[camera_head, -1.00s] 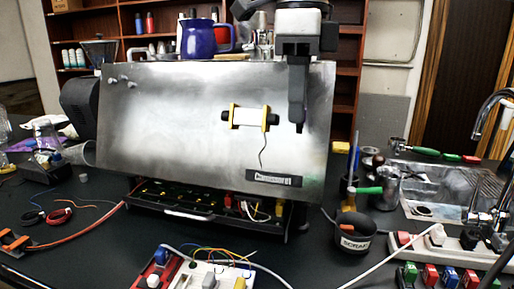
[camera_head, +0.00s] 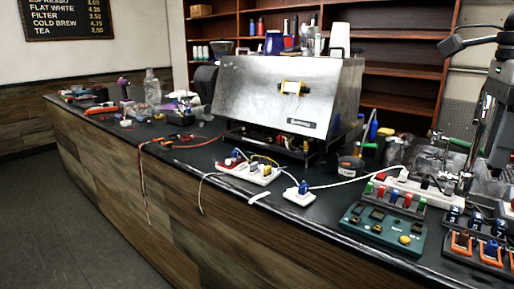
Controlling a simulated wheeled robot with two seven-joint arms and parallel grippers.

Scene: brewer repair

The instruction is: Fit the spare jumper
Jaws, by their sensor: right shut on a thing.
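The brewer (camera_head: 282,85) stands on the counter with its steel front panel closing off most of it; a dark bay with wiring (camera_head: 262,138) shows under the panel. A white board (camera_head: 248,171) with red, blue and yellow plugs and thin wires lies in front. Orange and dark leads (camera_head: 160,141) lie left of it, some hanging over the edge. I cannot tell which piece is the spare jumper. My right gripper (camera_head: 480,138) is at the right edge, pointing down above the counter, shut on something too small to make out. My left gripper is out of view.
A green box with buttons (camera_head: 382,228), a white power strip (camera_head: 412,190) and racks of coloured plugs (camera_head: 396,198) crowd the right front. A white plug block (camera_head: 298,195) trails a cable. A dark scrap cup (camera_head: 350,166) stands right of the brewer. The floor at left is clear.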

